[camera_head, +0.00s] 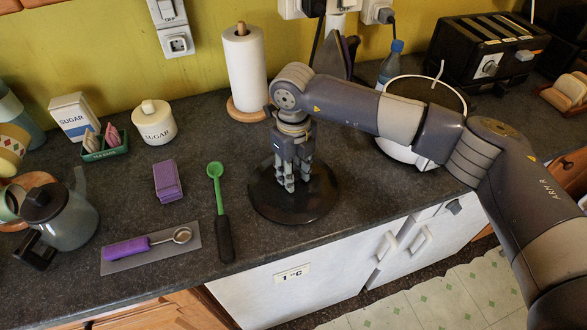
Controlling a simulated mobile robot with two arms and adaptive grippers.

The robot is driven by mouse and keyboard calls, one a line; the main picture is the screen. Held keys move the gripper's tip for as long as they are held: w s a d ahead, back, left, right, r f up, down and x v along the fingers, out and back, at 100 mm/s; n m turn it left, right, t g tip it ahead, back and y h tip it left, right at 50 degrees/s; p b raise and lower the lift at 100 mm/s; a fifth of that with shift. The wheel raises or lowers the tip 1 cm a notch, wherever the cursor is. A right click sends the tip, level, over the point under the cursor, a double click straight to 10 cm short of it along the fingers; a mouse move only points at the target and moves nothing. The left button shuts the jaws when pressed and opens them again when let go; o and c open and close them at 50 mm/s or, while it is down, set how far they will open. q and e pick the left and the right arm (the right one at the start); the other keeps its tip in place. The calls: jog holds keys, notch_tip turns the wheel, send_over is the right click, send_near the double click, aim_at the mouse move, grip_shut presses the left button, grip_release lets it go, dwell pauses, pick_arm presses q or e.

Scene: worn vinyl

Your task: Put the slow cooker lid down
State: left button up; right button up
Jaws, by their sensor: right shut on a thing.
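The slow cooker lid (318,207) is a dark, glossy round disc at the middle of the worktop, close to the front edge. It looks about level, and I cannot tell whether it touches the worktop. My right gripper (289,185) points down over the lid's middle and is shut on it. The fingers hide the knob. A white, open-topped round pot (408,157) that looks like the slow cooker stands to the right, partly hidden behind my right arm. My left gripper is not in view.
Left of the lid lie a green-headed, black-handled utensil (225,240), purple sponges (167,181) and a purple-handled scoop (127,248) on a grey mat. A paper towel roll (245,72) stands behind, a black toaster (470,57) at back right. The worktop's front edge is near the lid.

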jog(key=shift+f, duration=0.1)
jog(key=o, duration=0.6)
jog(key=shift+f, duration=0.1)
jog(key=o, duration=0.4)
jog(key=shift+o, duration=0.2)
jog(key=shift+r, duration=0.5)
notch_tip(320, 180, up, 11)
jog(key=b, duration=0.3)
jog(key=shift+r, duration=0.2)
jog(key=shift+s, duration=0.1)
